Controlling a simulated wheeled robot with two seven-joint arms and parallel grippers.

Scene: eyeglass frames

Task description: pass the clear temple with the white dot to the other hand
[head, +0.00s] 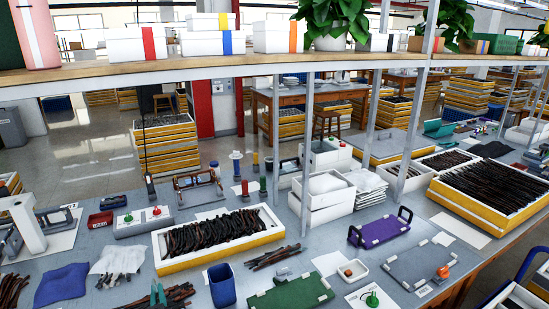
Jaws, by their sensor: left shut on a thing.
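I cannot make out the clear temple with the white dot anywhere in the head view. I cannot pick out my left gripper with certainty among the small things at the left and lower edges, nor see what it holds. My right gripper is not in view. Dark temples fill a yellow-sided white tray (268,236) at the middle of the grey worktable (330,240). A few loose brown temples (275,257) lie to the right of this tray, near its front corner.
A blue bin (222,286), a green mat (291,296) and a teal two-pronged tool (158,294) are near the front. A purple tray (379,231) and a grey tray (420,268) lie to the right. Metal posts (307,150) carry a shelf (200,67) above the table.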

